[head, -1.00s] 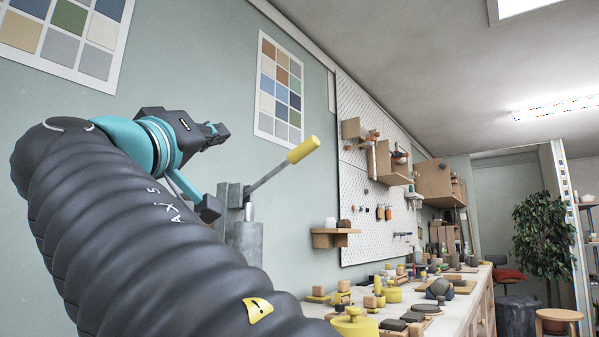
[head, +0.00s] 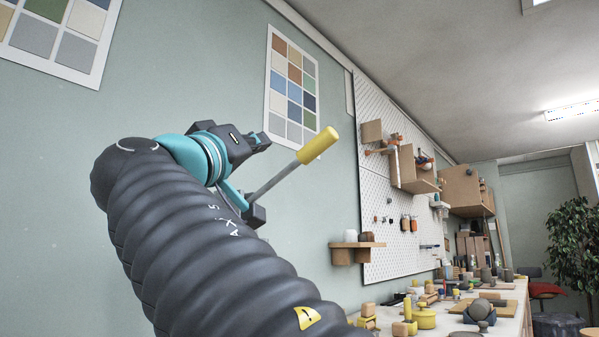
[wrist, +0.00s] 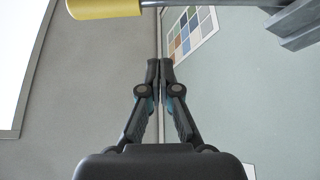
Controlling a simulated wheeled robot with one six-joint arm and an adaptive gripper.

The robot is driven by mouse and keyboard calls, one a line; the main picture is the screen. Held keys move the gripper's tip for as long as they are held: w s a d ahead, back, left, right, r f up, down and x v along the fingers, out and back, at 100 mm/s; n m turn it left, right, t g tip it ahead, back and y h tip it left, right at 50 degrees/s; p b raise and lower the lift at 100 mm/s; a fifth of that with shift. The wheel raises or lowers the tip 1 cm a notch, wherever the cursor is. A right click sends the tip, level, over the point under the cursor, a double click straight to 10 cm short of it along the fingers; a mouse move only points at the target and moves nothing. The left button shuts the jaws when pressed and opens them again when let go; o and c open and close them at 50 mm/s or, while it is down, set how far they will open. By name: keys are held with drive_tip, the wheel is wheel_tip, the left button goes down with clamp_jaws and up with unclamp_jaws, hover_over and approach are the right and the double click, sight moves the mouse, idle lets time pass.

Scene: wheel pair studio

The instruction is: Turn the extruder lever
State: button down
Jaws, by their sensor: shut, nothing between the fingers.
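The extruder lever has a yellow grip (head: 318,146) on a grey rod (head: 275,180), slanting up to the right in the head view. In the wrist view the grip (wrist: 105,8) is at the top left, and part of the rod and a grey metal bracket (wrist: 300,22) are to its right. My gripper (wrist: 160,64) is shut and empty. Its fingertips are apart from the lever, below the grip and rod in the wrist picture. In the head view my arm hides the lever's lower end and the extruder body.
A workbench (head: 508,322) crowded with small tools and blocks runs along the wall at the right. A small wall shelf (head: 352,257) and a white pegboard (head: 400,225) are beyond the lever.

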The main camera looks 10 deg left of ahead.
sight(284, 172)
drive_tip(key=w+d+p, duration=0.1)
drive_tip(key=w+d, duration=0.2)
drive_tip(key=w, duration=0.2)
drive_tip(key=shift+d+f, duration=0.25)
drive_tip(key=shift+f, duration=0.1)
idle(0.6)
